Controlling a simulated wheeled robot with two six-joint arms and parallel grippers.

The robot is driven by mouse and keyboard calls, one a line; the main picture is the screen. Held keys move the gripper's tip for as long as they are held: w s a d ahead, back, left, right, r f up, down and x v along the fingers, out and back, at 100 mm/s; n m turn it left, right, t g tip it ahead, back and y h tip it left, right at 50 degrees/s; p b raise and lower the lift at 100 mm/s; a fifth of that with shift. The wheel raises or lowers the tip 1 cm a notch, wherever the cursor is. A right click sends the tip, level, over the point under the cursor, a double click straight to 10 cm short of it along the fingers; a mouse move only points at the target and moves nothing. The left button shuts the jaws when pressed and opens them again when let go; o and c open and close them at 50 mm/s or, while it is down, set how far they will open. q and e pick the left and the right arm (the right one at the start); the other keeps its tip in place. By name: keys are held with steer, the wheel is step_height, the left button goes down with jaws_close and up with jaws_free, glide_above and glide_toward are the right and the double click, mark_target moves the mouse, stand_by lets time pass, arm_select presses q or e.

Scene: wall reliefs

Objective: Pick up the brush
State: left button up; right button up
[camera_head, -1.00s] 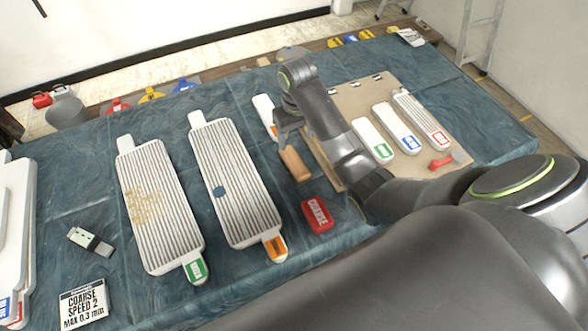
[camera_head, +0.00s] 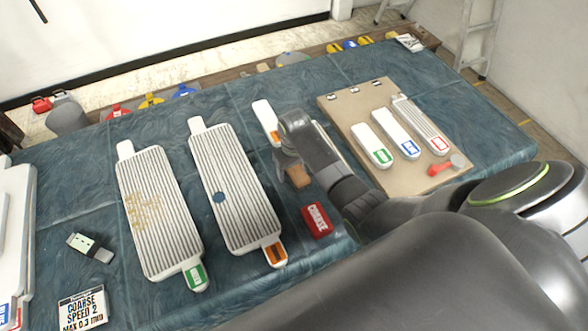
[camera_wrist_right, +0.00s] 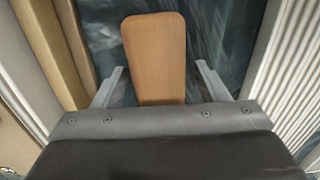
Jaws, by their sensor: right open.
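The brush shows as a brown wooden piece (camera_wrist_right: 155,50) with a rounded end in the right wrist view. It lies on the blue-green cloth. In the head view only a small part of the brush (camera_head: 300,178) shows, as my right gripper (camera_head: 288,165) covers the rest. In the wrist view, my right gripper (camera_wrist_right: 160,85) is open, with one finger on each side of the wood and gaps between. Any bristles are hidden. My left gripper is not in view.
A red block (camera_head: 317,220) lies close by on the near side. A long ribbed panel (camera_head: 235,190) is to the left. A tan board (camera_head: 335,110) with several small panels is to the right. A white piece (camera_head: 265,118) lies just beyond the gripper.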

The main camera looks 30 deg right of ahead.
steer(key=shift+f, duration=0.2)
steer(key=c, duration=1.1)
steer(key=shift+r, duration=0.1)
step_height(320, 180, up, 10)
steer(key=shift+f+b, duration=0.1)
steer(key=shift+b, duration=0.2)
